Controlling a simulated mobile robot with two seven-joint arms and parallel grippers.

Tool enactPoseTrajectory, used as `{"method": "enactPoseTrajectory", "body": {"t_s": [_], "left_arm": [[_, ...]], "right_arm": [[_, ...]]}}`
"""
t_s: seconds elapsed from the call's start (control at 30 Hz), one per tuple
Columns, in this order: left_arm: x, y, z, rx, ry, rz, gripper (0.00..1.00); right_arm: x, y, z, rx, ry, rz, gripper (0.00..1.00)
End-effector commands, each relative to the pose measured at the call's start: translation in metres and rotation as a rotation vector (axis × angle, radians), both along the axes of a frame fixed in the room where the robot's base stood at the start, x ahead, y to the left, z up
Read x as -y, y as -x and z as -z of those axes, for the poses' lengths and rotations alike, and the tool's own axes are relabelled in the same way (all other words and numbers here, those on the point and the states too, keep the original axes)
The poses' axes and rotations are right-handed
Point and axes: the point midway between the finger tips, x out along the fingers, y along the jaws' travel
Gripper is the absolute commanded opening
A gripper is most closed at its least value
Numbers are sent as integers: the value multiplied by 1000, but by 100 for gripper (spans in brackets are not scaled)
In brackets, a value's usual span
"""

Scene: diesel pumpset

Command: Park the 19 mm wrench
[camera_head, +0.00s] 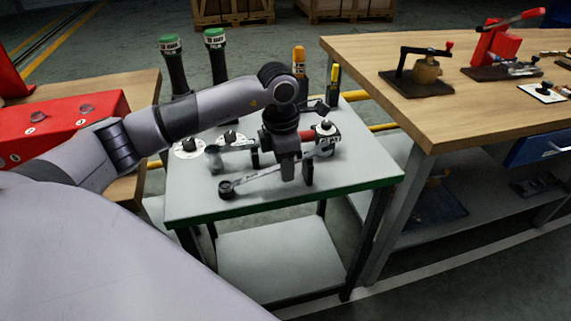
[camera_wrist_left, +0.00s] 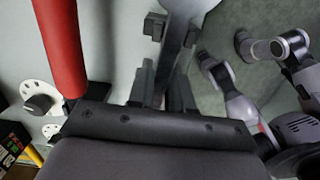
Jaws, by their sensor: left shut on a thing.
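My left gripper (camera_head: 292,180) is over the small grey-topped table, fingers pointing down, shut on a long silver wrench (camera_head: 262,178). The wrench lies roughly level across the fingers. Its dark round end (camera_head: 227,188) points left, towards the table's front. I cannot tell whether it touches the table top, and its size mark is not readable. In the left wrist view the wrench (camera_wrist_left: 180,40) runs up between the finger pads (camera_wrist_left: 165,85), its upper end cut off by the frame. My right gripper is not recognisable in either view.
Two green-capped dark cylinders (camera_head: 174,65) stand behind. A wooden bench (camera_head: 455,110) adjoins at right. The small table's front right is clear.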

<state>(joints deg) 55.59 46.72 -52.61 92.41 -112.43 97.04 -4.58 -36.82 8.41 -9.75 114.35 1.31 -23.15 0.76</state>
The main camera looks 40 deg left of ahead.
Motion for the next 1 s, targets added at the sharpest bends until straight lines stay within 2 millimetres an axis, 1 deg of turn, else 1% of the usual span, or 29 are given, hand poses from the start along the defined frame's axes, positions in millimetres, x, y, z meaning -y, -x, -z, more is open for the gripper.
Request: {"method": "enactPoseTrajectory", "body": {"t_s": [0.37,0.4,0.47,0.5,0.87,0.9,1.0], "left_arm": [[0,0,8,1,-1,-1,0],[0,0,8,1,-1,-1,23],[0,0,8,1,-1,-1,42],[0,0,8,1,-1,-1,49],[0,0,8,-1,-1,0,49],[0,0,6,1,-1,0,49],[-1,0,-12,5,-1,1,49]], "right_arm": [[-2,0,6,-1,-4,0,43],[-2,0,6,-1,-4,0,43],[-2,0,6,-2,-4,1,43],[-2,0,6,-2,-3,0,43],[-2,2,9,-13,-6,2,43],[-2,2,7,-18,-8,2,43],[-4,0,1,-10,-11,-1,43]]}}
